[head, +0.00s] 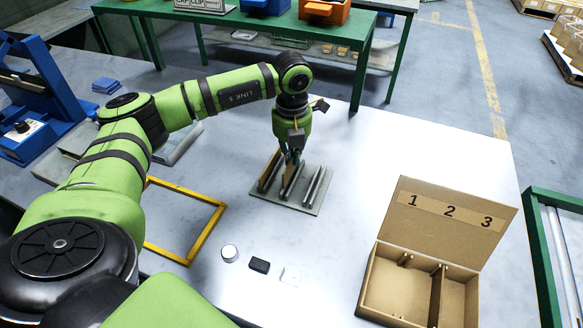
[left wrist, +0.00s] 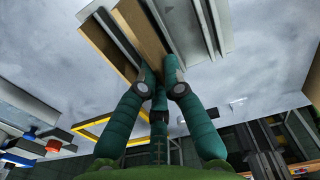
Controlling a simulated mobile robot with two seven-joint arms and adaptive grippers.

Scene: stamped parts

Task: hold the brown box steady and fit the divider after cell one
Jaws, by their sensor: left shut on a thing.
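The brown box (head: 374,291) stands open at the right of the table in the head view. Its raised lid (head: 430,235) carries the numbers 1, 2 and 3. One brown divider (head: 437,293) stands inside, between cells two and three; small slot pieces (head: 405,260) show between cells one and two. My left gripper (head: 293,157) points down at a grey slotted rack (head: 311,207). In the left wrist view its fingers (left wrist: 161,86) are shut on a brown divider (left wrist: 141,35) in the rack. Another brown divider (head: 267,172) stands beside it. My right gripper is not in view.
A yellow frame (head: 206,233) lies left of the rack. A round white-topped piece (head: 229,253), a black block (head: 259,265) and a small white piece (head: 290,275) lie in front. The table between rack and box is clear. A green table (head: 350,45) stands behind.

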